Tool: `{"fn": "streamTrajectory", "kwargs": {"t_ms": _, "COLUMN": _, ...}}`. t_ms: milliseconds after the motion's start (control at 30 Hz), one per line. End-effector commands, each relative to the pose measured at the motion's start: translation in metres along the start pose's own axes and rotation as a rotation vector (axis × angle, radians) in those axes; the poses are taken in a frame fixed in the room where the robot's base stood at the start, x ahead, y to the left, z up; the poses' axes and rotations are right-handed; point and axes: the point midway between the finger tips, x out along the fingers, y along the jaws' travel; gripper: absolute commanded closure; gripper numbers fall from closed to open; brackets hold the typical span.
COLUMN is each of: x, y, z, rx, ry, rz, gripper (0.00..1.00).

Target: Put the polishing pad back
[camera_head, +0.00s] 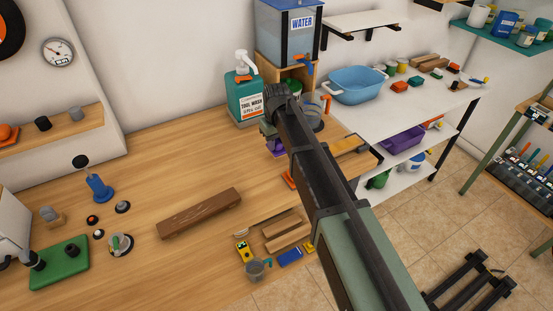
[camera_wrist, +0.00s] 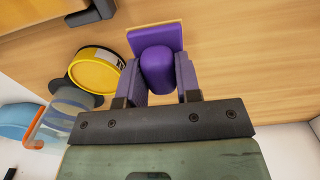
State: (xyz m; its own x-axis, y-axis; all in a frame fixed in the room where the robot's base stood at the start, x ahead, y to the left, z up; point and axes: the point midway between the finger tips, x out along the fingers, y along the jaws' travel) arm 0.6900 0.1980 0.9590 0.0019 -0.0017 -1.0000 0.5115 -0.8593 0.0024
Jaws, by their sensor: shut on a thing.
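The polishing pad looks like a purple block on a flat purple square (camera_wrist: 155,38); I take this to be the pad. In the wrist view its rounded purple grip is between the two fingers of my gripper (camera_wrist: 158,82), which is shut on it. In the head view a bit of the purple pad (camera_head: 276,146) shows beside my gripper (camera_head: 267,133), near the back right of the wooden worktop (camera_head: 140,255). My arm hides much of that area. I cannot tell whether the pad touches the worktop.
A green tool wash bottle (camera_head: 243,98) and a water tank (camera_head: 288,35) stand behind my gripper. A yellow tin (camera_wrist: 95,70) and a clear jug (camera_wrist: 68,106) are close on its left in the wrist view. A dark wooden beam (camera_head: 200,212) lies on the worktop.

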Motion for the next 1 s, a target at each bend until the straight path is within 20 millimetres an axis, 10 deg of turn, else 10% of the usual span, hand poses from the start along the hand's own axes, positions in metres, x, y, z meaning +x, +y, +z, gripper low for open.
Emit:
{"fn": "streamTrajectory", "kwargs": {"t_ms": 200, "x": 0.045, "y": 0.000, "z": 0.000, "rx": 0.000, "ry": 0.000, "rz": 0.000, "gripper": 0.95}}
{"fn": "streamTrajectory", "kwargs": {"t_ms": 567, "x": 0.044, "y": 0.000, "z": 0.000, "rx": 0.000, "ry": 0.000, "rz": 0.000, "gripper": 0.95}}
{"fn": "streamTrajectory", "kwargs": {"t_ms": 600, "x": 0.042, "y": 0.000, "z": 0.000, "rx": 0.000, "ry": 0.000, "rz": 0.000, "gripper": 0.64}}
{"fn": "streamTrajectory", "kwargs": {"t_ms": 733, "x": 0.042, "y": 0.000, "z": 0.000, "rx": 0.000, "ry": 0.000, "rz": 0.000, "gripper": 0.44}}
{"fn": "streamTrajectory", "kwargs": {"t_ms": 1000, "x": 0.041, "y": 0.000, "z": 0.000, "rx": 0.000, "ry": 0.000, "rz": 0.000, "gripper": 0.43}}
